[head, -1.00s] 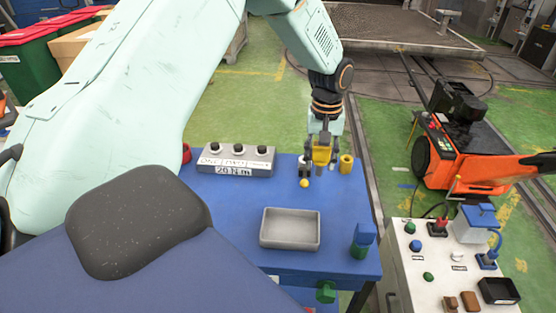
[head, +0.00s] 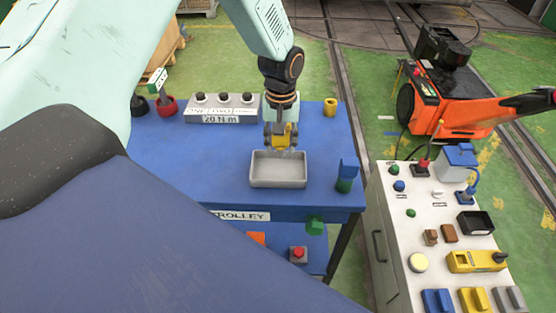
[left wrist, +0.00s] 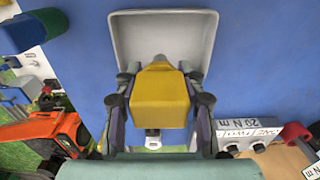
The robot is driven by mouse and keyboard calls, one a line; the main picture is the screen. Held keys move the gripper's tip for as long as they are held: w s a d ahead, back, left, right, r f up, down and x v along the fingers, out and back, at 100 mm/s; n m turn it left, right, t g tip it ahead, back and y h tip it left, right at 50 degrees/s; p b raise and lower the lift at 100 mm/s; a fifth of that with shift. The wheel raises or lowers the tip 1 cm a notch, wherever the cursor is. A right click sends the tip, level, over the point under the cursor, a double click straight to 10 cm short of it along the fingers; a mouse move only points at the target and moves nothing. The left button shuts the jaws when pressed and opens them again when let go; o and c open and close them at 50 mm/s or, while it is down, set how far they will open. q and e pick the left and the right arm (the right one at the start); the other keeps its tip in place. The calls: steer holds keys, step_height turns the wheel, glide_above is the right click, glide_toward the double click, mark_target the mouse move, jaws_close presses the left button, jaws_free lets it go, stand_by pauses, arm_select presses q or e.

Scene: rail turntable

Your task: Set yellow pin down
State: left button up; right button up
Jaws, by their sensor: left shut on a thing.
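My left gripper (head: 281,148) points down over the back part of the grey tray (head: 278,183) on the blue trolley top. It is shut on the yellow pin (head: 284,138), which shows as a yellow piece between its fingers. In the left wrist view the yellow pin (left wrist: 160,95) looks blocky, and the grey tray (left wrist: 123,30) lies beyond the fingertips. The visible tray floor looks empty. My right gripper is not in view.
A button box (head: 220,108) marked 20 N m stands behind left, a yellow cup (head: 331,107) behind right. A blue-and-green piece (head: 346,176) stands right of the tray. A white cabinet (head: 400,235) with several parts is at right. Blue top left of the tray is clear.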

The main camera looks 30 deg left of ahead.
mark_target(279, 157)
arm_select(q)
steer(key=shift+f, duration=0.7)
steer(key=shift+s+a+f, duration=0.15)
steer(key=shift+a+f, duration=0.15)
steer(key=shift+f, duration=0.2)
step_height(279, 157, down, 3)
steer(key=shift+d+f, duration=0.1)
steer(key=shift+w+d+f, duration=0.1)
steer(key=shift+w+f, duration=0.05)
steer(key=shift+w, duration=0.05)
steer(key=shift+s+a+f, duration=0.1)
steer(key=shift+s+a, duration=0.15)
steer(key=o, duration=0.9)
steer(key=shift+s, duration=0.1)
steer(key=o, duration=0.4)
steer(key=shift+w+d, duration=0.2)
steer(key=shift+w, duration=0.05)
